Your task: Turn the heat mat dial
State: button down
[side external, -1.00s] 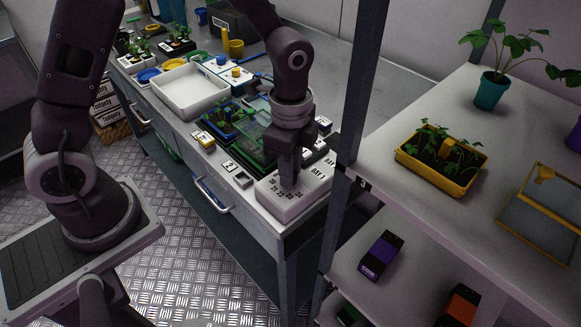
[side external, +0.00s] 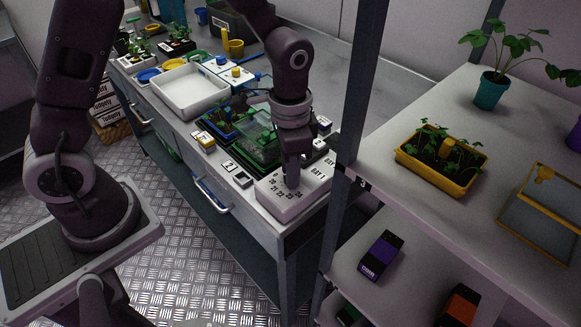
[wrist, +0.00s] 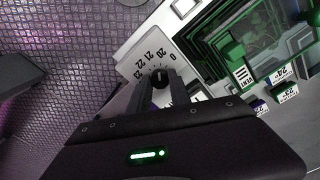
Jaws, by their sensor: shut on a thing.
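The heat mat control box (side external: 312,190) is a white block with printed numbers at the near right corner of the bench. It also shows in the wrist view (wrist: 150,45). Its black dial (wrist: 160,76) sits amid the numbers there; in the side view my gripper hides it. My gripper (side external: 292,185) points down over the box with its fingers shut on the dial. In the wrist view the two dark fingers (wrist: 160,88) reach to either side of the dial. The exact dial setting is hard to read.
A green clear-walled tray (side external: 258,150) stands close behind the box. A small numbered block (side external: 242,179) lies to its left. A white tray (side external: 190,92) stands farther back. A rack post (side external: 350,130) rises just right of the box.

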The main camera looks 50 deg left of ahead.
jog(key=shift+n, duration=2)
jog(key=c, duration=1.2)
grip_release()
notch_tip(320, 180, up, 7)
jog(key=shift+r, duration=0.1)
